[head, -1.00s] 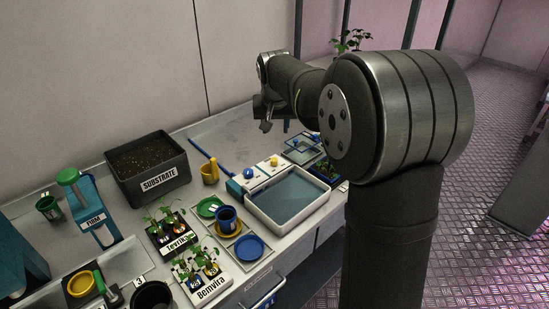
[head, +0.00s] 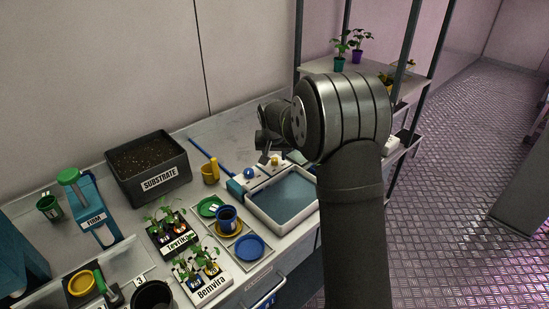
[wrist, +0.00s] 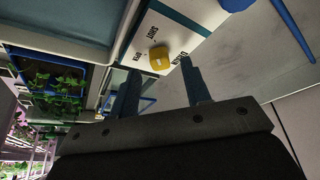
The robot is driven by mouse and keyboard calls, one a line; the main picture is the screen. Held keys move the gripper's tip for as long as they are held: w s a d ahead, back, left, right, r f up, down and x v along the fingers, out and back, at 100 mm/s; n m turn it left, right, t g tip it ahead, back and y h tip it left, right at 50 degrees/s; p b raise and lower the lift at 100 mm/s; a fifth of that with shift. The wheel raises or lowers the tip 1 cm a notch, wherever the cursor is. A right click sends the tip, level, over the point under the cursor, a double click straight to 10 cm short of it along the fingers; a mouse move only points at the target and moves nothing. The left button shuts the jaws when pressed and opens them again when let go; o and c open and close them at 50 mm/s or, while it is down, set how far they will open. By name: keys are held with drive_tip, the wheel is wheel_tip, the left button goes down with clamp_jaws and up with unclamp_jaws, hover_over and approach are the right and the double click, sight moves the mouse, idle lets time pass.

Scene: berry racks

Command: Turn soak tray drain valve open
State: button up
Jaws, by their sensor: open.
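The soak tray (head: 312,215) is a white basin of bluish water on the bench. Along its back edge is a white panel with a yellow knob (head: 275,161) and a blue knob (head: 249,173). In the wrist view the yellow knob (wrist: 159,58) has small printed words beside it that look like SHUT and OPEN. The blue knob (wrist: 237,3) is cut by the top edge there. My gripper (wrist: 160,82) is open and empty, its two fingers apart, with the yellow knob just beyond the gap between the tips. In the head view my gripper (head: 268,150) is over the panel's far end, its fingertips unclear.
A blue rod (head: 210,156) lies on the bench behind the panel, near a yellow cup (head: 210,172). The substrate bin (head: 150,170) and potted seedlings stand to the left. A rack (head: 345,72) with plants stands at the right. Bare bench lies behind the panel.

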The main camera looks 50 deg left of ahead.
sight(275, 162)
drive_tip(key=shift+x, duration=1.15)
clamp_jaws()
